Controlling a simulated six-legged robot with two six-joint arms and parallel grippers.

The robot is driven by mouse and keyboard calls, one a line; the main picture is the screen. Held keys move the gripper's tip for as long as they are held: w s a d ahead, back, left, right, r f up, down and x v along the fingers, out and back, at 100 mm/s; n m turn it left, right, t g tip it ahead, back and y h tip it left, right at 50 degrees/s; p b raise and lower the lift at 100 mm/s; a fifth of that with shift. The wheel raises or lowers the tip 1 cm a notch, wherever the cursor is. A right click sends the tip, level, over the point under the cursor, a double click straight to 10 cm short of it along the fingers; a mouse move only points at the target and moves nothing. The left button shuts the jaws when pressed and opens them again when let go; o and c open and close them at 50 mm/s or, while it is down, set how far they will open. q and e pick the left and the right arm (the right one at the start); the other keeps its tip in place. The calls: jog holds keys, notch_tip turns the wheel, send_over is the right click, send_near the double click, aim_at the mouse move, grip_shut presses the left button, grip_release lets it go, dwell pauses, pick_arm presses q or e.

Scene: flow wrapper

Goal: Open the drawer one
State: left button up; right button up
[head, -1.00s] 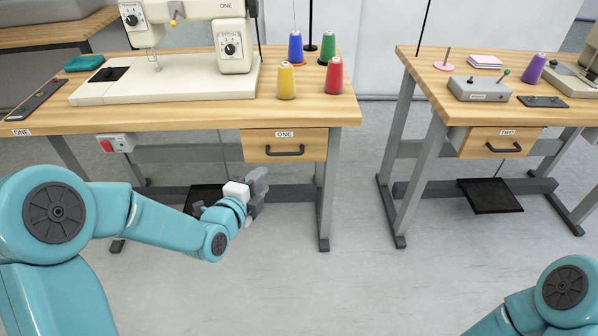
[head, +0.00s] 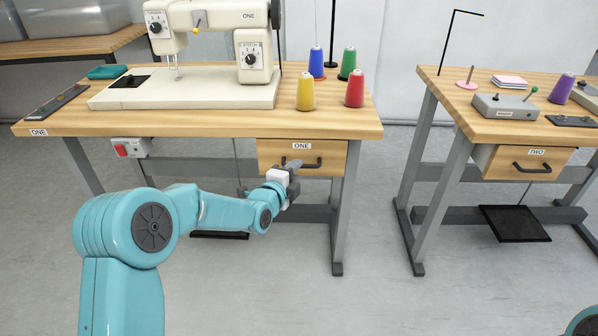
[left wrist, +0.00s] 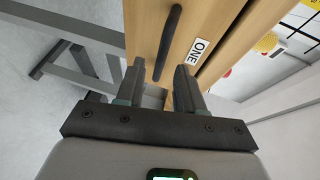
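Drawer one (head: 327,153) is a wooden drawer with a white "ONE" label, under the right end of the left table. It looks shut. Its dark bar handle (head: 302,164) is partly covered by my left gripper (head: 294,172) in the head view. In the left wrist view the handle (left wrist: 167,42) runs lengthwise between and just beyond the two fingertips of my open left gripper (left wrist: 160,78). The drawer front (left wrist: 205,25) and label lie just past the right finger. I cannot tell whether a finger touches the handle. My right gripper is out of view.
Table one (head: 230,122) carries a cream sewing machine (head: 200,90) and several thread cones. A red switch box (head: 130,148) hangs under its left side. Table two (head: 470,110) stands at the right with drawer two (head: 528,163). Open floor lies between the tables.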

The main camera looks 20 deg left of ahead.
pick_arm(q)
jog(key=shift+x, duration=1.55)
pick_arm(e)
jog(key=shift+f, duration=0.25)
pick_arm(q)
jog(key=shift+c, duration=0.3)
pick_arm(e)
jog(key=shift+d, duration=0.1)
pick_arm(q)
grip_shut()
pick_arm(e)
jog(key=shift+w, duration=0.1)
pick_arm(q)
jog(key=shift+s, duration=0.1)
